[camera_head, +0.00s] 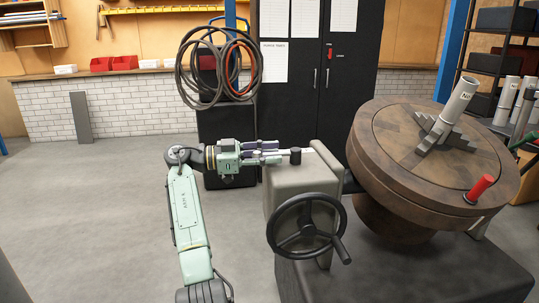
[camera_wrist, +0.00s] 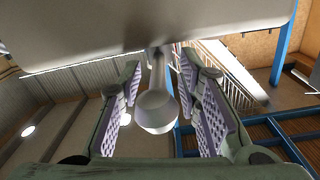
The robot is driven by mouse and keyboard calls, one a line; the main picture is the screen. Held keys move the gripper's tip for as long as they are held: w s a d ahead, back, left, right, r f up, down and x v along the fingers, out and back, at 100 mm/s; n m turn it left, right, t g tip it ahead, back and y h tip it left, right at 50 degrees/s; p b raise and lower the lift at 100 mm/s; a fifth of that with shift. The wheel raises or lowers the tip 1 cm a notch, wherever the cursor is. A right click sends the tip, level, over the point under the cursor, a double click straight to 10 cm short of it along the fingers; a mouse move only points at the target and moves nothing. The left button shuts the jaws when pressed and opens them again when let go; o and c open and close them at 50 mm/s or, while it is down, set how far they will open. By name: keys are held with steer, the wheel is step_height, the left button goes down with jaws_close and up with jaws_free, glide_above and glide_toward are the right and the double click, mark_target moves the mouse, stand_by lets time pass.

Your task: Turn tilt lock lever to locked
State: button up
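The tilt lock lever (camera_head: 285,151) is a pale rod at the top of the grey machine housing (camera_head: 292,190), beside a short black pivot or cap (camera_head: 295,156). It points left, towards my gripper (camera_head: 270,152). In the wrist view the lever's pale rounded end (camera_wrist: 157,110) is between the two purple-padded fingers of my gripper (camera_wrist: 162,108). A gap shows on each side of it, so my gripper is open around the lever and not clamped on it. In the head view the fingers partly hide the lever's end.
A black handwheel (camera_head: 272,228) is on the housing's front, below my gripper. A tilted round table (camera_head: 385,150) with a chuck, a grey cylinder (camera_head: 461,99) and a red handle (camera_head: 480,188) is to the right. Coiled hoses (camera_head: 184,75) hang behind. Floor at left is clear.

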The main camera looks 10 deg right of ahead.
steer(key=a, duration=1.2)
steer(key=shift+w, duration=0.15)
